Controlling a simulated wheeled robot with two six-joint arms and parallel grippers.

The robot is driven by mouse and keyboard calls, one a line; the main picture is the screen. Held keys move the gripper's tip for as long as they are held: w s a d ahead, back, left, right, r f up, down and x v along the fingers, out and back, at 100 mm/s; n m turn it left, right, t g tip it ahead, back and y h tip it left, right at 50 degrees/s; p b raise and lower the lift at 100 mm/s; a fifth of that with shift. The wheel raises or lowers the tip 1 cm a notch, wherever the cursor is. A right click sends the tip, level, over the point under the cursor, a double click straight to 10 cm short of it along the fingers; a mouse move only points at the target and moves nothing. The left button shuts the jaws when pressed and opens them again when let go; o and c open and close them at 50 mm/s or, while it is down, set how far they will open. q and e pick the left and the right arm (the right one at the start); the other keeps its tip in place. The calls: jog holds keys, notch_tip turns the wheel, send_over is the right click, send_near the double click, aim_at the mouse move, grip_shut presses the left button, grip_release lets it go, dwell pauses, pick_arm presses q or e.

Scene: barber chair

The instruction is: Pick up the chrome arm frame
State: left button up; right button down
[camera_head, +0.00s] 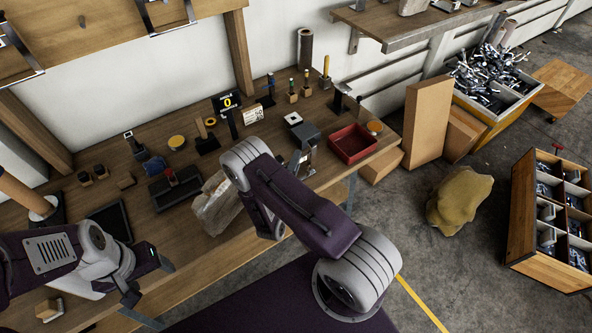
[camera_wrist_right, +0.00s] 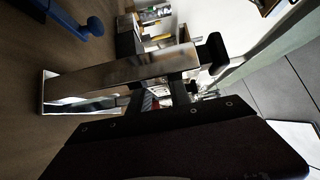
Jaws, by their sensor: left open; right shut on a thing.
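The chrome arm frame (camera_wrist_right: 125,72) is a long, shiny flat bar with a bent end at the left and a black end piece at the right in the right wrist view. My right gripper (camera_wrist_right: 163,88) is shut on it, with the dark fingers at its middle. In the head view my right arm covers most of this spot, and a shiny piece (camera_head: 308,168) shows just past the arm over the bench. My left gripper (camera_head: 152,291) is open and empty near the bench's front edge at the lower left.
The wooden bench (camera_head: 165,232) holds a red tray (camera_head: 352,144), a clear plastic bag (camera_head: 216,205) and several small tools and blocks. Other chrome frames (camera_head: 168,18) are on the upper board. A yellow sack (camera_head: 459,200) and a divided crate (camera_head: 524,205) stand on the floor.

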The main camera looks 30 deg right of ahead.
jog(key=shift+r, duration=0.1)
jog(key=s+d+r+p, duration=0.3)
jog(key=s+r+p, duration=0.7)
jog(key=s+p, duration=0.1)
jog(key=shift+d+r+p, duration=0.35)
jog(key=shift+r, duration=0.05)
